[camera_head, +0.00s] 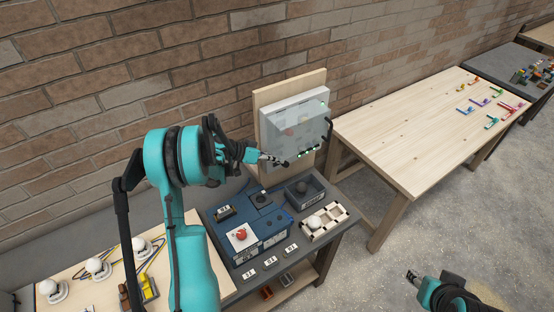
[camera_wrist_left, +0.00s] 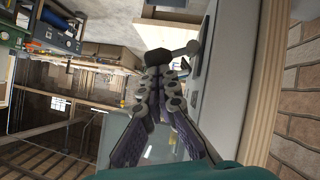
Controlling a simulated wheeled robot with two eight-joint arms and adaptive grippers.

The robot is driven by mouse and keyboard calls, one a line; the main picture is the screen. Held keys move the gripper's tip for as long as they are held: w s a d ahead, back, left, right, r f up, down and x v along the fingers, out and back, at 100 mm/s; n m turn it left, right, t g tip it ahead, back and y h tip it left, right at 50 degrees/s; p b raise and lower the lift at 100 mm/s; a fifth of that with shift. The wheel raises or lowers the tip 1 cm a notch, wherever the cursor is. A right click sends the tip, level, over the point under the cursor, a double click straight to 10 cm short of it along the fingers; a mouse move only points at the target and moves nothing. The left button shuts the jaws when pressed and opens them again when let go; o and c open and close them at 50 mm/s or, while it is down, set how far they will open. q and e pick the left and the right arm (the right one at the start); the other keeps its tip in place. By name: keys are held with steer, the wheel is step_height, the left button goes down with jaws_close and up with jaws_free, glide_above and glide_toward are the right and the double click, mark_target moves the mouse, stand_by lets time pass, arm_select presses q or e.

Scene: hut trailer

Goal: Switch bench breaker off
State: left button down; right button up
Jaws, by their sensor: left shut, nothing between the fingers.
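The breaker panel is a pale grey box (camera_head: 283,112) with a clear front cover, mounted on an upright wooden board (camera_head: 262,97). My left gripper (camera_head: 273,158) is at the lower left of the box, shut and empty. In the left wrist view, a lever with a grey arm (camera_wrist_left: 185,50) and a dark grip (camera_wrist_left: 157,58) sticks out from the box. The closed fingertips (camera_wrist_left: 155,70) are right at that dark grip; whether they touch it I cannot tell.
Below the panel, the dark bench (camera_head: 262,277) holds a blue unit (camera_head: 272,220) with a red button (camera_head: 241,234), a dark bin (camera_head: 304,190) and a pale tray (camera_head: 336,228). A wooden table (camera_head: 400,130) stands to the right. The floor between is clear.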

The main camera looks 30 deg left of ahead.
arm_select(q)
steer(key=shift+s+d+f+m+y+b, duration=0.2)
steer(key=shift+m+y+b, duration=0.1)
steer(key=shift+b, duration=0.1)
steer(key=shift+s+d+f+m+t+y+b, duration=0.2)
steer(key=shift+d+f+m+t+y+b, duration=0.3)
steer(key=shift+b, duration=0.9)
steer(key=shift+s+d+f+m+t+y+b, duration=0.2)
steer(key=shift+f+m+t+y+b, duration=0.45)
steer(key=shift+b, duration=0.8)
steer(key=shift+s+d+f+m+t+y+b, duration=0.15)
steer(key=shift+d+f+m+t+y+b, duration=0.3)
steer(key=shift+m+y+b, duration=0.7)
steer(key=shift+f+n+b, duration=0.1)
steer(key=shift+n+b, duration=0.2)
steer(key=shift+n, duration=0.1)
